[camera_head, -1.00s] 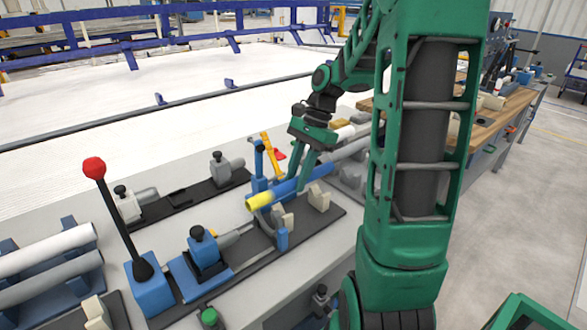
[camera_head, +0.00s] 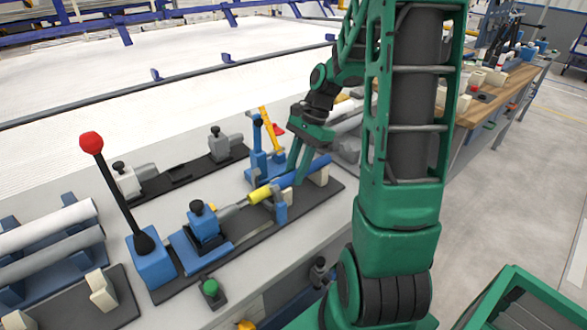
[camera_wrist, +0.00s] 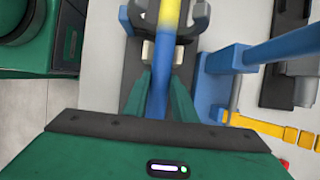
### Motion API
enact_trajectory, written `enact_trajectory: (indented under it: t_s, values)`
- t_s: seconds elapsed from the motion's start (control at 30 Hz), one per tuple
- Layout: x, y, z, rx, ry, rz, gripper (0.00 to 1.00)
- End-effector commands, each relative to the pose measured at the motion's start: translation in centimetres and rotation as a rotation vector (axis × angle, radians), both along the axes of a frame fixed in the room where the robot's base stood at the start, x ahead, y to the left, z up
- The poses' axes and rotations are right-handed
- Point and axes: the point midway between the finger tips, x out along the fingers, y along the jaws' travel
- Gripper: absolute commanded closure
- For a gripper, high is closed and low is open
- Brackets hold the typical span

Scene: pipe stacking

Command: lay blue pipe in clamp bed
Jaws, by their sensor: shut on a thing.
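The blue pipe (camera_head: 316,164) has a yellow end (camera_head: 260,195) and lies lengthwise over the clamp bed (camera_head: 248,240), a dark plate with a blue clamp (camera_head: 204,228) at its left end. My gripper (camera_head: 291,182) is shut on the pipe's blue part. The yellow end is close to the clamp's rod. A cream support block (camera_head: 318,176) is by the far end. In the wrist view the pipe (camera_wrist: 160,88) runs between both fingers (camera_wrist: 159,80), over a cream block (camera_wrist: 148,50) and between grey curved jaws (camera_wrist: 198,18). I cannot tell whether it touches the supports.
A red-knobbed lever (camera_head: 92,143) stands on the left, with a green button (camera_head: 210,287) at the front edge. A blue stand with a yellow arm (camera_head: 270,130) is close behind the bed. White and grey pipes (camera_head: 45,225) lie in a rack at left.

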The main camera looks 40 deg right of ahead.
Motion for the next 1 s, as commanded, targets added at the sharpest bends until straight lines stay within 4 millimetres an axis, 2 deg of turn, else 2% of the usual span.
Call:
enact_trajectory:
  t_s: [0.07,0.1,0.17,0.2,0.57,0.67,1.0]
  values:
    - [0.0,0.0,0.0,0.000,0.000,0.000,0.99]
    - [0.0,0.0,0.0,0.000,0.000,0.000,0.71]
    - [0.0,0.0,0.0,0.000,0.000,0.000,0.56]
    - [0.0,0.0,0.0,0.000,0.000,0.000,0.54]
    - [0.1,-0.2,0.5,0.000,-0.001,0.001,0.54]
    - [0.1,-0.7,1.6,-0.002,-0.003,-0.001,0.54]
    - [0.3,-3.1,7.2,-0.002,-0.003,-0.001,0.54]
